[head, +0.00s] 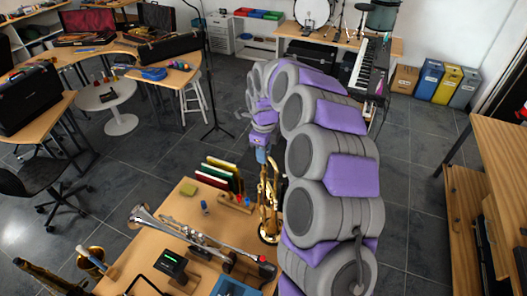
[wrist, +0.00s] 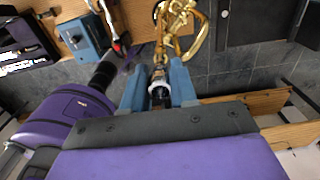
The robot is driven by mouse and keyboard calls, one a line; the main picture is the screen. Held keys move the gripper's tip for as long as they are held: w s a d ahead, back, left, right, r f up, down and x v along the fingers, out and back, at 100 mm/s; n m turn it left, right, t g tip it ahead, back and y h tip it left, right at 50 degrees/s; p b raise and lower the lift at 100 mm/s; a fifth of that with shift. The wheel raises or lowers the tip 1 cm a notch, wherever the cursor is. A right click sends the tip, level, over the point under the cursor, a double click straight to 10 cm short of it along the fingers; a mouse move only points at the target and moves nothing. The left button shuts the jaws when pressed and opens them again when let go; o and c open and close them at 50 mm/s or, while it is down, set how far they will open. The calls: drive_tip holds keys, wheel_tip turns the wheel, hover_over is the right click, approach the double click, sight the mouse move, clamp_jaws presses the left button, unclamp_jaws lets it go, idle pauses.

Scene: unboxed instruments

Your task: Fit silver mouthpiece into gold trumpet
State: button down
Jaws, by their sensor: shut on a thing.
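The gold trumpet (head: 269,210) stands upright near the right edge of the wooden table in the head view, bell down. My gripper (head: 263,153) is right above its upper end. In the wrist view the trumpet's gold tubing (wrist: 192,28) lies just beyond my gripper (wrist: 158,82). The two blue fingers are shut on a small silver piece with a dark opening, which looks like the silver mouthpiece (wrist: 158,74). It is close to the gold tubing. I cannot tell whether they touch or whether it is seated.
A silver-belled instrument (head: 190,232) lies across the table (head: 178,200). Several coloured upright folders (head: 222,172) stand close left of the trumpet. A black device (head: 172,262) and a blue box (head: 235,287) are at the front. Grey floor (head: 410,180) is open to the right.

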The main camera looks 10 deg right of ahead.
drive_tip(key=shift+f+b, duration=0.35)
drive_tip(key=shift+f, duration=0.15)
idle(0.3)
drive_tip(key=c, duration=0.8)
unclamp_jaws()
wheel_tip(320, 180, up, 17)
drive_tip(key=b, duration=0.2)
idle(0.3)
